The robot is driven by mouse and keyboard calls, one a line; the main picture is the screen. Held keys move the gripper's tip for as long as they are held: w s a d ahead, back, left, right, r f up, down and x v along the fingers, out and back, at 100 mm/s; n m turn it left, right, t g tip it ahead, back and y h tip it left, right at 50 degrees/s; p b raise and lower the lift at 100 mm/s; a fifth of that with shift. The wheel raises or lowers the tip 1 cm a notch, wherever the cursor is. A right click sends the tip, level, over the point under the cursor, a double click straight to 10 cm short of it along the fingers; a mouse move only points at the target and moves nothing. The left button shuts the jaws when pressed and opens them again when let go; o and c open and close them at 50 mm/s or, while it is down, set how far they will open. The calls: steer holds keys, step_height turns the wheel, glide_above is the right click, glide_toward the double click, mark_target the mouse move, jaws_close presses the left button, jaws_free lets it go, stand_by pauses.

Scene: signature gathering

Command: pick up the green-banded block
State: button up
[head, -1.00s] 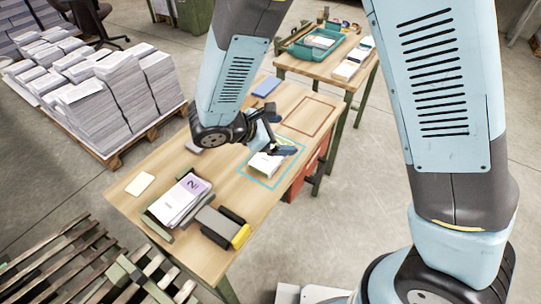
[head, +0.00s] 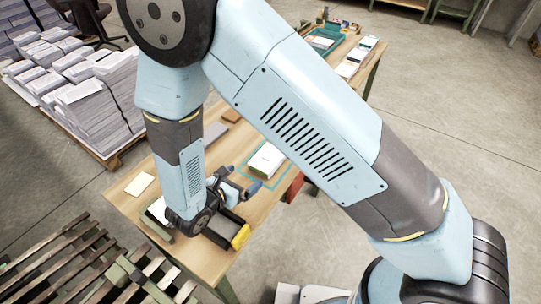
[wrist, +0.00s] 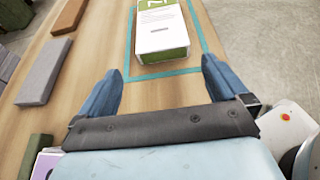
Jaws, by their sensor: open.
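The green-banded block (head: 266,160) lies on the wooden table (head: 140,205), inside a teal outlined rectangle (head: 243,174). In the wrist view the block (wrist: 162,35) shows a white stack with a green band and a white mark on its top, at the top centre. My gripper (head: 243,178) is open and empty, on the near-left side of the block. In the wrist view its two blue fingers (wrist: 160,72) are spread wide and point toward the block, which sits beyond the tips, roughly centred between them. The block's far end is cut off there.
A grey block (wrist: 45,70) and a brown block (wrist: 69,16) lie left of my gripper. A purple-topped stack (wrist: 45,165) is partly hidden by my gripper. A yellow-ended holder (head: 240,237) stands at the table's near edge. A cream card (head: 140,184) lies at left.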

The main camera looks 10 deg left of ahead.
mark_target(257, 169)
steer(key=shift+d+x, duration=0.2)
steer(key=shift+x, duration=4.35)
steer(key=shift+s, duration=0.1)
steer(key=c, duration=0.8)
